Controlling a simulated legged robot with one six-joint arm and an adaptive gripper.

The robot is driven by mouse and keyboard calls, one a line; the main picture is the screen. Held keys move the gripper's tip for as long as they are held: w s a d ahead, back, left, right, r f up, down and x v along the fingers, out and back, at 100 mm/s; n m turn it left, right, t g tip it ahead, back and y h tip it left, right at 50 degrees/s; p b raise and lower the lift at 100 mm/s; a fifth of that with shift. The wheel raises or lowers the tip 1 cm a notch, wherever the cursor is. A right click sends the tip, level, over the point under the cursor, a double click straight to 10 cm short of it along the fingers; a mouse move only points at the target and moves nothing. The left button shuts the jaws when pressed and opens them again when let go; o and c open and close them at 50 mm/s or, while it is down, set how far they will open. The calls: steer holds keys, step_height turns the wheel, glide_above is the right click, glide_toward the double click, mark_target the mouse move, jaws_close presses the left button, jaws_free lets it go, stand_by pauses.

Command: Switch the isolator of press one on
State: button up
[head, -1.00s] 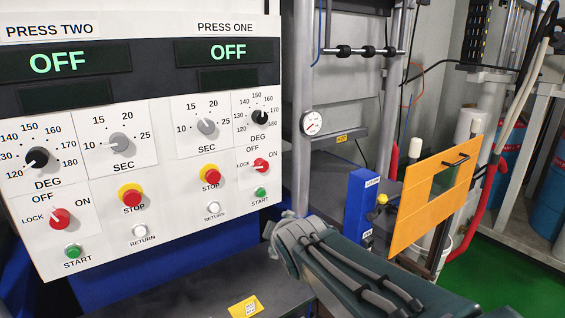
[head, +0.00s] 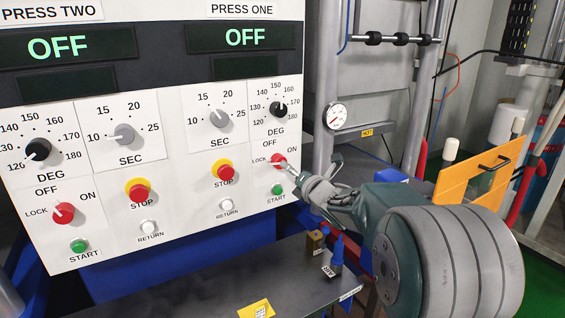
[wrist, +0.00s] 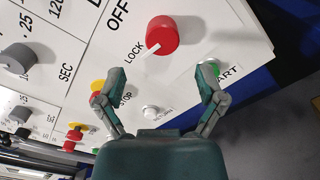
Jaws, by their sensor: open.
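The press one isolator is a red knob (head: 279,160) on the right of the white panel, among the labels LOCK, OFF and ON. In the wrist view the knob (wrist: 162,34) is large, and its white pointer is turned toward LOCK. The press one display (head: 245,38) reads OFF. My gripper (head: 304,172) is open just right of and below the knob in the head view. In the wrist view my gripper (wrist: 160,76) has its fingers spread, with the knob ahead of the gap between them. No contact with the knob shows.
Below the isolator is a green START button (head: 277,190). A red STOP button (head: 223,172) and white RETURN button (head: 227,205) lie to its left. Press two has a similar red isolator (head: 63,213). A dark shelf (head: 200,285) with small blocks lies below the panel.

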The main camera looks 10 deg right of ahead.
mark_target(281, 168)
steer(key=x, duration=0.4)
steer(key=d+x, duration=0.1)
steer(key=x, duration=0.1)
steer(key=shift+w, duration=0.45)
steer(key=shift+a, duration=0.5)
steer(key=c, duration=0.9)
steer(key=shift+c, duration=1.2)
